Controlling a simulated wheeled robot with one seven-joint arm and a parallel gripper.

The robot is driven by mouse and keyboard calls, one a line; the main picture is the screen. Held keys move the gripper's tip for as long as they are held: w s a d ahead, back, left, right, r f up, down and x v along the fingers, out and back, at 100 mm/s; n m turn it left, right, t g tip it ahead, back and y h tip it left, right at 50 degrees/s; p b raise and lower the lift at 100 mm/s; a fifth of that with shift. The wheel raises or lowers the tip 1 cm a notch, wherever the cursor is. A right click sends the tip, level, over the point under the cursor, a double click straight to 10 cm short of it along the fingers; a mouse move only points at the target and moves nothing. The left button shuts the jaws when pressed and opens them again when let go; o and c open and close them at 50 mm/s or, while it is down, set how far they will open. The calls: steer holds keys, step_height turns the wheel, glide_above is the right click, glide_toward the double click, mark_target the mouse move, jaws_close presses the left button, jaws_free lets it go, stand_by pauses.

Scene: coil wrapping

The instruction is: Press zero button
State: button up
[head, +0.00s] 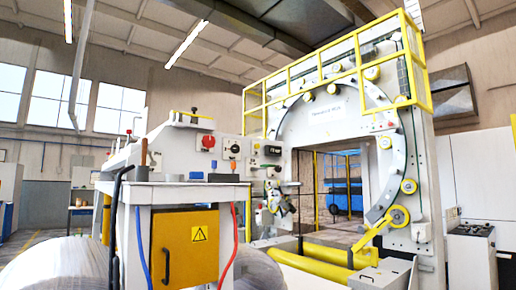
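A control panel (222,150) stands left of the big white wrapping ring machine (328,110). It carries a red round knob (207,142), a dark round dial (232,148) and a small dark display (272,150) to the right. Small controls sit around and below these. No label reading zero can be made out, so I cannot tell which control is the zero button. My gripper is not clearly visible in the head view.
A grey-topped bench (172,186) with small items stands in front of the panel. Below it are a yellow cabinet (190,245), a blue hose and a red hose (230,255). Yellow rollers (325,254) lie under the ring.

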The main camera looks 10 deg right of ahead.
jaws_close()
stand_by(1.4)
